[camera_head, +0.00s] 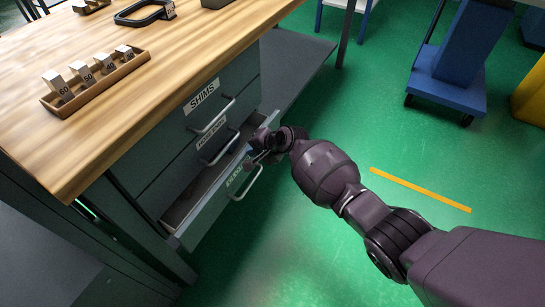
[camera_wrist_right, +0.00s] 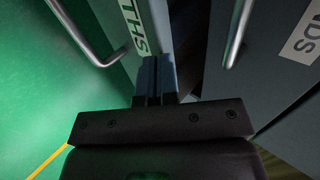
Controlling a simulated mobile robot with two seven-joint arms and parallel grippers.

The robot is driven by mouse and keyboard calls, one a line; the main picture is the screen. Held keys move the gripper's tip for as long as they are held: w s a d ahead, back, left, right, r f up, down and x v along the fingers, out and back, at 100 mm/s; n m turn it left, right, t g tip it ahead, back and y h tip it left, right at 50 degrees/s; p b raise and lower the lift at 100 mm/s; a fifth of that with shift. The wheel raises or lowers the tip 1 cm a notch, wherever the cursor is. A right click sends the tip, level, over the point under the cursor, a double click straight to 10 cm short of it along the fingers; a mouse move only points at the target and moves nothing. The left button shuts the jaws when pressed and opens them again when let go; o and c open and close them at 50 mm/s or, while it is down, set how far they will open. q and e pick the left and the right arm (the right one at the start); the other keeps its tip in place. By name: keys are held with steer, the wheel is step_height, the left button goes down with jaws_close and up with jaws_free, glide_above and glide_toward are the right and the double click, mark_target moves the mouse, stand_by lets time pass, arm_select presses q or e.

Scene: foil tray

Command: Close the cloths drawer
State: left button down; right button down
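The cloths drawer (camera_head: 215,199) is the lowest labelled drawer in the head view and is pulled out, with part of its inside showing. Its front carries a green label and a bar handle (camera_head: 247,184). In the right wrist view the drawer front (camera_wrist_right: 142,30) shows the label's last letters, with the handle (camera_wrist_right: 88,38) to its left. My right gripper (camera_head: 262,150) is at the far end of the drawer front, near its top. Its fingers (camera_wrist_right: 156,75) are together and look empty, by the drawer front; I cannot tell whether they touch it. My left gripper is not in view.
The shims drawer (camera_head: 200,110) and the drawer below it (camera_head: 205,145) look shut, with protruding handles. The wooden worktop (camera_head: 170,60) overhangs them and holds a block rack (camera_head: 98,85). Green floor (camera_head: 320,115) is open to the right, with a blue cart (camera_head: 450,85) farther off.

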mark_target(246, 148)
steer(key=shift+w+a+f+b, duration=0.1)
steer(key=shift+w+a+b, duration=0.1)
steer(key=shift+w+a, duration=0.35)
steer(key=shift+w+a+f+b, duration=0.15)
steer(key=shift+w+a, duration=0.15)
steer(key=shift+a, duration=0.35)
steer(key=shift+w+a+r, duration=0.1)
steer(key=shift+r, duration=0.05)
